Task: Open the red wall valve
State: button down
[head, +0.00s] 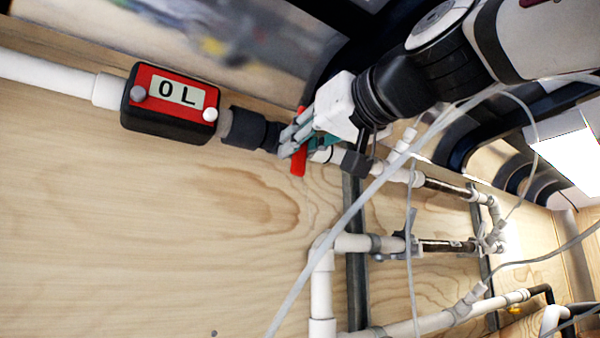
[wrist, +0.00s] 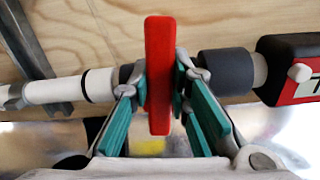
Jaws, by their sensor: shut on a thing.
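The red valve handle (head: 299,164) is a flat bar on a dark fitting in the white pipe line on the wooden wall. In the wrist view the red handle (wrist: 158,75) stands upright in the picture, across the line of the pipe. My gripper (head: 296,134) reaches it from the upper right in the head view. In the wrist view my gripper (wrist: 160,85) has its teal-padded fingers on either side of the handle, shut on it. The valve body behind the handle is mostly hidden.
White pipes (head: 320,290) with other fittings run below and to the right. Thin grey cables (head: 345,215) hang across the front. The plywood wall (head: 130,240) at lower left is bare.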

aim_at(276, 133)
jog(key=m, duration=0.3)
jog(key=m+p, duration=0.1)
jog(key=shift+s+a+r, duration=0.2)
jog(key=shift+s+a, duration=0.1)
jog(key=shift+a, duration=0.05)
jog(key=m, duration=0.1)
jog(key=m+p, duration=0.1)
jog(key=m, duration=0.1)
jog(key=m+p, duration=0.1)
jog(key=shift+s+a+r+m, duration=0.25)
jog(key=shift+a+r+m, duration=0.1)
jog(key=shift+m, duration=0.05)
jog(key=m+p, duration=0.1)
jog(key=m, duration=0.1)
jog(key=r+m+p, duration=0.1)
jog(key=m, duration=0.1)
jog(key=shift+s+a+m, duration=0.15)
jog(key=shift+a+m, duration=0.05)
jog(key=shift+m, duration=0.1)
jog(key=shift+r+m+p, duration=0.2)
jog(key=shift+m+p, duration=0.9)
jog(key=shift+m, duration=0.4)
jog(key=c, duration=1.5)
grip_release()
jog(key=v, duration=1.2)
